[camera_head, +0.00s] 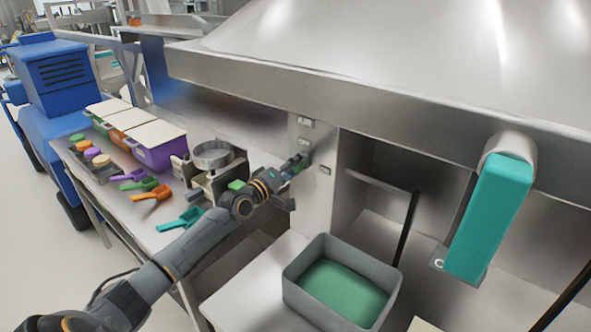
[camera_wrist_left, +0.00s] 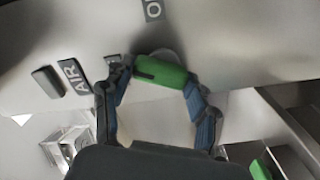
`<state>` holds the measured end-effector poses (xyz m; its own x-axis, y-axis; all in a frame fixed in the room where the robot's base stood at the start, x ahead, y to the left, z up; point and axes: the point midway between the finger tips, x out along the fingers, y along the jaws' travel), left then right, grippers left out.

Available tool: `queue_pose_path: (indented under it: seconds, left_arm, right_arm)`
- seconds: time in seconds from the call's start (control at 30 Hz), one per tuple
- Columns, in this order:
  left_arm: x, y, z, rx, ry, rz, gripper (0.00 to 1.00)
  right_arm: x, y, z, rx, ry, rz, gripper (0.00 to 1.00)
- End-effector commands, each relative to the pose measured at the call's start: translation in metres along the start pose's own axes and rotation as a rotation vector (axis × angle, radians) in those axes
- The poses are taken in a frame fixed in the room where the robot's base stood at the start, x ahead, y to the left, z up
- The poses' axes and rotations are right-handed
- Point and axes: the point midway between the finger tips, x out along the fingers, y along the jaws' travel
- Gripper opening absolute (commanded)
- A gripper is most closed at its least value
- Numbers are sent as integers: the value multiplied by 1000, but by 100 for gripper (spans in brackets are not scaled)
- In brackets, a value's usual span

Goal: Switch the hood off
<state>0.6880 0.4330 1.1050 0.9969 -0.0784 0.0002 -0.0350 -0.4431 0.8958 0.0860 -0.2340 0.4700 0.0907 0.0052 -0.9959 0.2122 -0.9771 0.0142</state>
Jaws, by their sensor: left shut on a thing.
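The steel hood (camera_head: 370,100) spans the top of the head view. A narrow panel (camera_head: 314,200) below its edge carries a label reading OFF (camera_head: 304,142) and another label (camera_head: 305,122) above it. My left gripper (camera_head: 296,166) is at this panel, just under the OFF label. In the left wrist view, my left gripper (camera_wrist_left: 159,82) is shut on a green switch handle (camera_wrist_left: 162,72), with one finger at each end. The handle lies nearly level in that view, slightly tilted. A label (camera_wrist_left: 153,9) is partly cut off above it. My right gripper is not in view.
A small dark switch (camera_head: 325,170) sits right of my gripper, and an AIR label (camera_wrist_left: 74,76) shows in the wrist view. A grey bin (camera_head: 300,300) with green contents stands below. A teal lever (camera_head: 490,218) hangs at right. Coloured scoops (camera_head: 148,190) and tubs (camera_head: 165,155) stand left.

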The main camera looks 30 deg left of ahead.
Motion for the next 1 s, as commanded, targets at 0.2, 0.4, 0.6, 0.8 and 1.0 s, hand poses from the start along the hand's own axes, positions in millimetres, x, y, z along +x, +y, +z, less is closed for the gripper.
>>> queue_pose_path:
  seconds: [0.2, 0.4, 0.6, 0.8, 1.0]
  left_arm:
    - [0, -1, 0, -194, 0, 0, 27]
    - [0, -2, 0, -331, 0, -1, 27]
    - [0, -2, -1, -423, 0, -1, 27]
    - [0, -2, -2, -466, 0, -2, 27]
    - [0, -3, -1, -479, 0, -2, 27]
  right_arm:
    - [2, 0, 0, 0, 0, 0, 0]
    - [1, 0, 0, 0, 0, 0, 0]
    - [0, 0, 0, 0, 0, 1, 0]
    - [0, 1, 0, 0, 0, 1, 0]
    - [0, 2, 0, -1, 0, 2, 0]
